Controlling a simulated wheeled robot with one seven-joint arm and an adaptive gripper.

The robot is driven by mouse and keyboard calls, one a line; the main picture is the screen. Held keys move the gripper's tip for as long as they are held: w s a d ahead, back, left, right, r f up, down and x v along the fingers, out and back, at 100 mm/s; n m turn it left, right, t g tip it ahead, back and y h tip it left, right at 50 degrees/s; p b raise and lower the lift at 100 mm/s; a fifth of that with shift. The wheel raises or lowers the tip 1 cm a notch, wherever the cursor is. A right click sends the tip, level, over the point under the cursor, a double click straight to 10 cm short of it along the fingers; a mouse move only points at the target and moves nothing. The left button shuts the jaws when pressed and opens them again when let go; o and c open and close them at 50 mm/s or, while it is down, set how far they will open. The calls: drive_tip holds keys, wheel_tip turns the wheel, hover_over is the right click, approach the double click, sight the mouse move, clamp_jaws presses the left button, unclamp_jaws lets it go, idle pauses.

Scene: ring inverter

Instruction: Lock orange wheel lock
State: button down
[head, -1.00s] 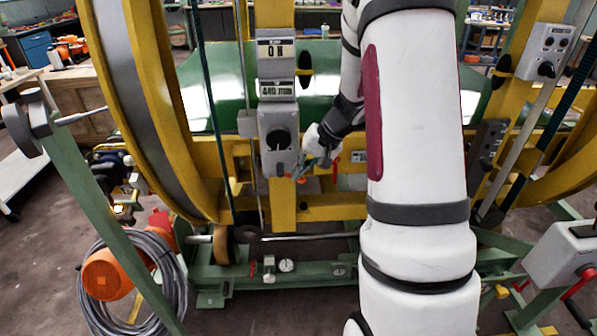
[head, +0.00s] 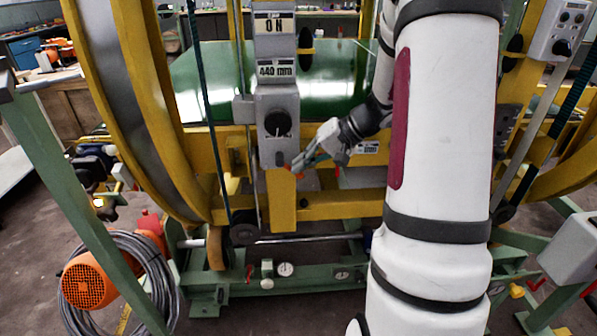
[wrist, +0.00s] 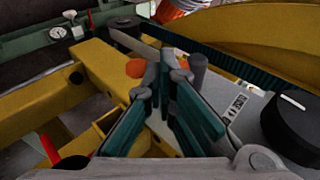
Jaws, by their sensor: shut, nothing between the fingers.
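My gripper (head: 297,166) is at the lower right corner of the grey switch box (head: 278,145), its teal fingers pointing left and down. In the wrist view, my gripper (wrist: 164,68) shows its fingers shut with nothing between them. A small orange part (wrist: 135,68) shows just beyond the fingertips, partly hidden by them; I cannot tell whether they touch it. It may be the orange wheel lock. In the head view only a bit of orange-red shows at the fingertips. A black round knob (wrist: 296,125) sits on the box at the right of the wrist view.
Yellow frame beams (head: 283,200) run below and behind my gripper. A red handle (wrist: 72,163) sticks out at the lower left of the wrist view. A large yellow ring (head: 120,100) stands at the left. A coiled grey cable (head: 165,275) and orange motor (head: 90,280) are at the lower left.

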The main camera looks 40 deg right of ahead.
sight(298, 175)
drive_tip(key=f+t+y+b, duration=0.1)
drive_tip(key=b, duration=0.2)
drive_tip(key=f+t+y+b, duration=0.1)
drive_tip(key=t+y+b, duration=0.1)
drive_tip(key=b, duration=0.2)
drive_tip(key=f+t+y+b, duration=0.1)
drive_tip(key=b, duration=0.2)
drive_tip(key=shift+w+a+f+m+y, duration=0.15)
drive_tip(key=shift+w+a+m+y, duration=0.15)
drive_tip(key=shift+a+m+y, duration=0.1)
drive_tip(key=shift+w+a+f+b, duration=0.15)
drive_tip(key=shift+a+b, duration=0.1)
drive_tip(key=shift+b, duration=0.6)
drive_tip(key=shift+a+f, duration=0.15)
drive_tip(key=shift+a, duration=0.05)
drive_tip(key=shift+b, duration=0.3)
